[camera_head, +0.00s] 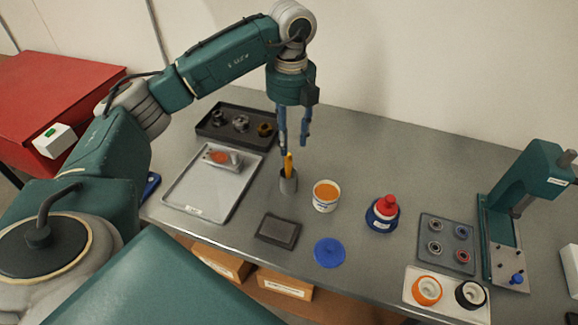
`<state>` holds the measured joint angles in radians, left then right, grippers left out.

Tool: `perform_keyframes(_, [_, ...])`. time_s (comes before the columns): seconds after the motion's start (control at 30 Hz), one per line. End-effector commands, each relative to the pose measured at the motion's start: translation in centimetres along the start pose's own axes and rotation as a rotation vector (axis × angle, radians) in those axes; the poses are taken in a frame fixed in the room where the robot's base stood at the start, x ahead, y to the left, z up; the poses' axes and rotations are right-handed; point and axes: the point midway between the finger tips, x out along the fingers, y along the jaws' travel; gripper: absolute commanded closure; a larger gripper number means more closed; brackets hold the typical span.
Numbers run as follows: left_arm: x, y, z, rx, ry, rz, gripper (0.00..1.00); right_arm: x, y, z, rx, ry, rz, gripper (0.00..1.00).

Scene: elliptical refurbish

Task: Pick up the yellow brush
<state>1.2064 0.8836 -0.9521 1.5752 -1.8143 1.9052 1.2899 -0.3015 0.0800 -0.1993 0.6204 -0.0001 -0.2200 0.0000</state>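My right gripper is not in view.
A white tub (326,195) with orange contents stands close right of the cup. A grey tray (190,207) lies to the left, and a black parts tray (207,137) behind. A dark pad (278,231) and blue lid (329,252) lie in front. A green press (532,185) stands right.

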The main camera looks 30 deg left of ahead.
Motion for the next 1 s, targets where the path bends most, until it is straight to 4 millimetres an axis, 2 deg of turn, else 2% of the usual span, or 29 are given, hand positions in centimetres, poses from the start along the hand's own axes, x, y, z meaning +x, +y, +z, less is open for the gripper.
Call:
perform_keyframes(0.27, [2.2,0.3,-0.5,0.004,0.004,0.002,0.62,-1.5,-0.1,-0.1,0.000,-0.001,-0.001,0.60])
perform_keyframes(0.37, [3.7,0.5,-0.9,0.003,0.004,0.002,0.62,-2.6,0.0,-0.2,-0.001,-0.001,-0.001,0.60])
perform_keyframes(0.5, [5.7,0.4,-0.9,0.003,0.002,0.000,0.62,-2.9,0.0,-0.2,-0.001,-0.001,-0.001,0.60])
perform_keyframes(0.8, [6.3,0.3,-0.9,0.004,0.001,-0.003,0.62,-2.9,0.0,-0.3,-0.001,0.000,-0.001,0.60])
perform_keyframes(1.0, [6.3,0.3,-0.9,0.004,0.001,-0.003,1.00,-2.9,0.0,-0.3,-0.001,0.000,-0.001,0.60])
